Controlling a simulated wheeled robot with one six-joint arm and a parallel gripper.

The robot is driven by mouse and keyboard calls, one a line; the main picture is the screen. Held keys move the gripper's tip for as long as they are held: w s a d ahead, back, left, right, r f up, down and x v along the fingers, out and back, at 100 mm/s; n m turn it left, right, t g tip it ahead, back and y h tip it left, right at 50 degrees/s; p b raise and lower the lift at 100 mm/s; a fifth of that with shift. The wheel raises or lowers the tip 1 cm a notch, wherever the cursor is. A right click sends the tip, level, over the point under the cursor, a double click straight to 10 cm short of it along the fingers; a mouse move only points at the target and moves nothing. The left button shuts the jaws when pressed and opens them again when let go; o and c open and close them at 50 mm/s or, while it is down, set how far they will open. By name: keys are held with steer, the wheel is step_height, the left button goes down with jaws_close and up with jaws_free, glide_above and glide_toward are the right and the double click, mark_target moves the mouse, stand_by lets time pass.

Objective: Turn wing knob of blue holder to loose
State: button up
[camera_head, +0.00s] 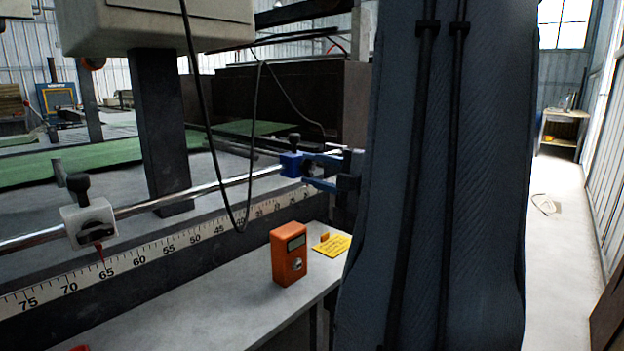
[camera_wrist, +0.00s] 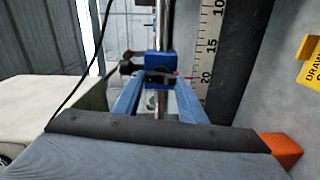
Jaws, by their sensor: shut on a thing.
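The blue holder (camera_head: 291,163) sits on the round steel rail in the head view, with a black knob on top. In the wrist view the blue holder (camera_wrist: 160,62) is straight ahead on the rail. My gripper (camera_head: 308,171) reaches it from the right.
A white holder (camera_head: 88,220) sits further left on the rail (camera_head: 220,186). A number scale (camera_head: 150,257) runs below it. An orange device (camera_head: 289,254) and a yellow card (camera_head: 332,245) lie on the grey ledge (camera_head: 190,305). A black cable (camera_head: 211,130) hangs before the rail.

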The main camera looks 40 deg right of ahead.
steer(key=shift+f+n+b, duration=0.15)
steer(key=shift+n+b, duration=0.3)
steer(key=shift+n, duration=0.15)
steer(key=o, duration=1.1)
steer(key=shift+c, duration=0.2)
steer(key=s, duration=0.7)
steer(key=shift+s+d, duration=0.3)
steer(key=shift+s, duration=0.1)
